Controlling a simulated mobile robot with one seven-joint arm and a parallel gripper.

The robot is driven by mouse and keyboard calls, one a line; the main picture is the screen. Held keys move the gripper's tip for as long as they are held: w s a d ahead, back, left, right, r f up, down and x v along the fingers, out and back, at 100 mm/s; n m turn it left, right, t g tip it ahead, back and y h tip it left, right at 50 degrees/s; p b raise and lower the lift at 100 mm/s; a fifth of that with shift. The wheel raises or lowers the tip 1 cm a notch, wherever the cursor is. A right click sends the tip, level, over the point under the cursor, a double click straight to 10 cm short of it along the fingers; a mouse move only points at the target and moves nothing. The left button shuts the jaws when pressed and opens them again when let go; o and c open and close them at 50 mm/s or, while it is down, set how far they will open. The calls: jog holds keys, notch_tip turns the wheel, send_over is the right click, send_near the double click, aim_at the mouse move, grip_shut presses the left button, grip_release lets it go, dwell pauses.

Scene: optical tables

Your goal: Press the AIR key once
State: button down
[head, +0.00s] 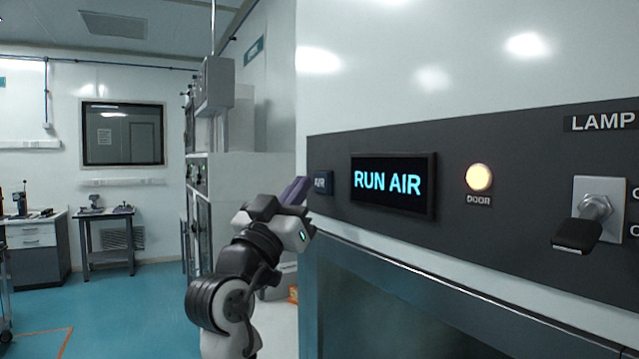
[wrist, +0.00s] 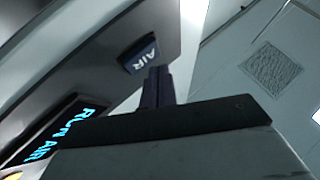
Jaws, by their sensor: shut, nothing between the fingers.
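The AIR key (head: 322,182) is a small dark blue block with pale lettering at the left end of the dark control panel (head: 450,215). It also shows in the wrist view (wrist: 140,55), just beyond my fingertips. The display (head: 393,184) to its right reads RUN AIR in cyan; it shows in the wrist view (wrist: 57,132) too. My gripper (head: 298,188) is shut and empty, its fingers pointing at the panel by the key. In the wrist view my fingertips (wrist: 157,72) overlap the key's lower edge; I cannot tell whether they touch it.
A lit DOOR lamp (head: 479,177) and a LAMP switch (head: 590,222) with a black lever sit farther right on the panel. A glass window (head: 400,300) lies below. Benches (head: 105,235) stand far left, with open blue floor before them.

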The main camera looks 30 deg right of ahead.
jog(key=shift+d, duration=0.1)
jog(key=shift+d, duration=0.35)
jog(key=shift+d, duration=0.4)
dwell(0.8)
dwell(0.4)
jog(key=shift+a, duration=0.8)
jog(key=shift+b, duration=0.3)
jog(key=a, duration=0.5)
jog(key=shift+s+b, duration=0.1)
jog(key=shift+b, duration=0.3)
